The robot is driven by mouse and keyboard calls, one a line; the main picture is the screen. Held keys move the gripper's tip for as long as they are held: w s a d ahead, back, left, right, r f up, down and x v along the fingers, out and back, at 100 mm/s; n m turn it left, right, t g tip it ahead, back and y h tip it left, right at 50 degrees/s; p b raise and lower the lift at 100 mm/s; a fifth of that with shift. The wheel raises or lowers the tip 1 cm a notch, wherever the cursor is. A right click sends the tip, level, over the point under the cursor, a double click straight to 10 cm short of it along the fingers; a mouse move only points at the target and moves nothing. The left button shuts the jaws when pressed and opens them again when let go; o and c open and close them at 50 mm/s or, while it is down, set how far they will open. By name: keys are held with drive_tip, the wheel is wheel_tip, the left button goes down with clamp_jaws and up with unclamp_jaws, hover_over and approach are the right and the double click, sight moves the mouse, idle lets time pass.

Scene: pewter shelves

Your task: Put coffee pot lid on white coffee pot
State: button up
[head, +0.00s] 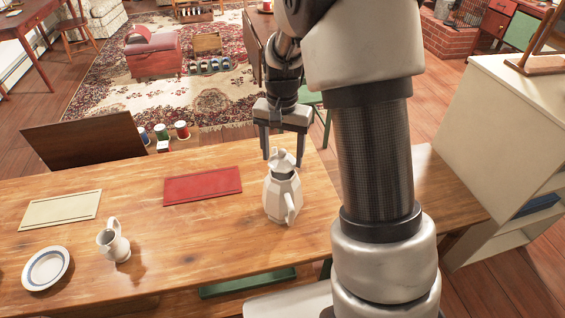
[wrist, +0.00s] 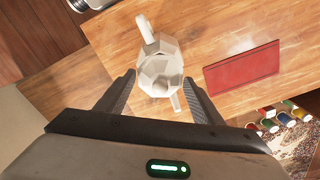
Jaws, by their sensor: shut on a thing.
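The white coffee pot (head: 283,198) stands upright on the wooden table, its handle toward the front right. The white coffee pot lid (head: 281,160) is directly over the pot's mouth and looks a little tilted; I cannot tell whether it is seated on the rim. My gripper (head: 283,161) points down over the pot, with one finger on each side of the lid, shut on it.
A red mat (head: 203,185) lies left of the pot. Farther left are a small white pitcher (head: 113,241), a cream mat (head: 60,209) and a blue-rimmed plate (head: 46,268). A pale shelf unit (head: 500,130) stands at right.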

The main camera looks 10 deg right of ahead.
sight(283, 162)
drive_tip(key=shift+f, duration=1.65)
drive_tip(key=o, duration=1.1)
drive_tip(key=shift+f, duration=0.1)
drive_tip(key=shift+c, duration=0.2)
